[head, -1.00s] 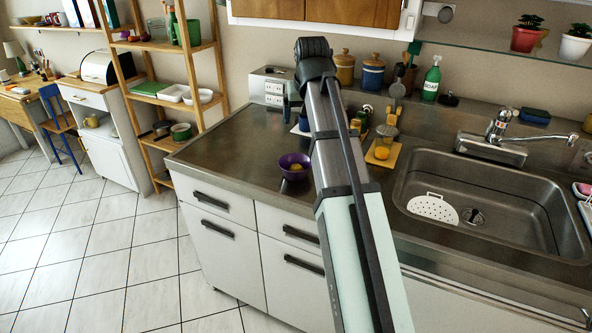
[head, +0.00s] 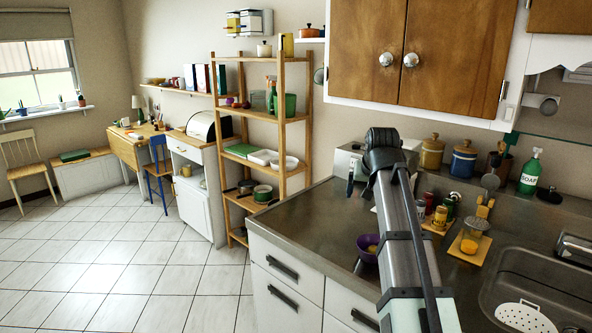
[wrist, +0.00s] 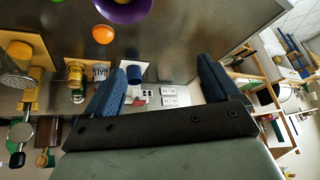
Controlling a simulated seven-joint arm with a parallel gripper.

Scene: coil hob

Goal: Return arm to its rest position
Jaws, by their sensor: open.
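My arm reaches over the steel counter (head: 300,215), and its far end stands before the silver toaster (head: 345,160) in the head view. My gripper (wrist: 160,66) shows in the wrist view as two blue fingers, wide apart with nothing between them. In the head view it is mostly hidden behind the arm; one dark finger shows. The purple bowl (head: 366,254) is on the counter left of my arm and partly hidden by it. An orange ball (wrist: 103,34) appears at the edge of the bowl (wrist: 125,10) in the wrist view.
Wooden wall cabinets (head: 420,60) hang above. A wooden shelf (head: 265,130) stands left; the tiled floor is open.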

